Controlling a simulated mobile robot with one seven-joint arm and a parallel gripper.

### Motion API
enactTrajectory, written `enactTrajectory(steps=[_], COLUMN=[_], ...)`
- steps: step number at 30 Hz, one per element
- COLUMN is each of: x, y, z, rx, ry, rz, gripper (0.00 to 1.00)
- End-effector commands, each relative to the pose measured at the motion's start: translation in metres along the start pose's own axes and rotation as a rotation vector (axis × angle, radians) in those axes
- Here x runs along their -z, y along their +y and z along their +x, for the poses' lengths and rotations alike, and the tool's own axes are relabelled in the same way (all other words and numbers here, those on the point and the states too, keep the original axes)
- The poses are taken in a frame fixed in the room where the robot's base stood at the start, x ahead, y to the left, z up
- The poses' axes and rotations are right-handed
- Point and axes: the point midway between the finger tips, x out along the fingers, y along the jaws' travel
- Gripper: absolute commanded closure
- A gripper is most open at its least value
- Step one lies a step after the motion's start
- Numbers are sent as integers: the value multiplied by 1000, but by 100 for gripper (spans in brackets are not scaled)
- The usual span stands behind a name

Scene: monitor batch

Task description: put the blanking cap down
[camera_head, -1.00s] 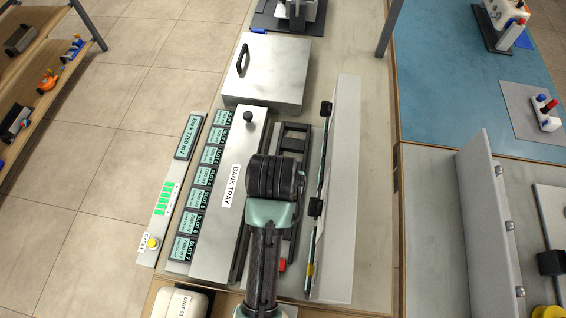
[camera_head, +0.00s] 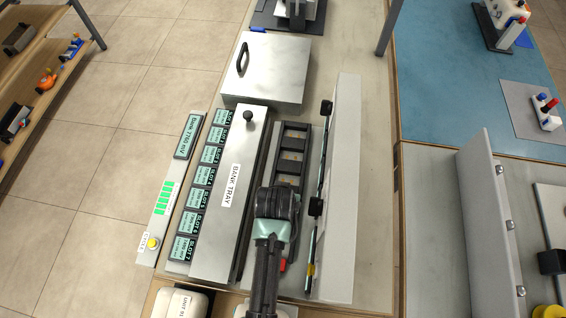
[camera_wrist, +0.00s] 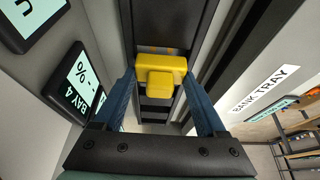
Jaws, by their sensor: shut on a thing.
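The blanking cap (camera_wrist: 160,80) is a yellow block with a raised square knob, seen in the wrist view. My gripper (camera_wrist: 160,92) is shut on it, with one blue finger at each side. The cap is over a long dark rack (camera_head: 305,145) with crossbars and several openings. I cannot tell whether the cap touches the rack. In the head view my gripper (camera_head: 277,205) is above the rack's nearer half, and my wrist hides the cap and the openings below. The openings farther away are in plain view.
The grey bank tray cover (camera_head: 215,225) with a black knob runs along the rack's left. An upright panel (camera_head: 340,200) with dark clips stands close on its right. A grey lidded box (camera_head: 280,75) is behind. Slot displays (camera_head: 205,175) line the left.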

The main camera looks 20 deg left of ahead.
Motion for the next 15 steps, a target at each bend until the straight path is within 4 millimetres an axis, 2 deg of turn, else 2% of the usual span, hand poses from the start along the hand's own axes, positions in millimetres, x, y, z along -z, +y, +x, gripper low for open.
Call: enactTrajectory(steps=[15], x=[-4], y=[0], z=[11], rx=[0], ry=[0], rz=[0], gripper=[79])
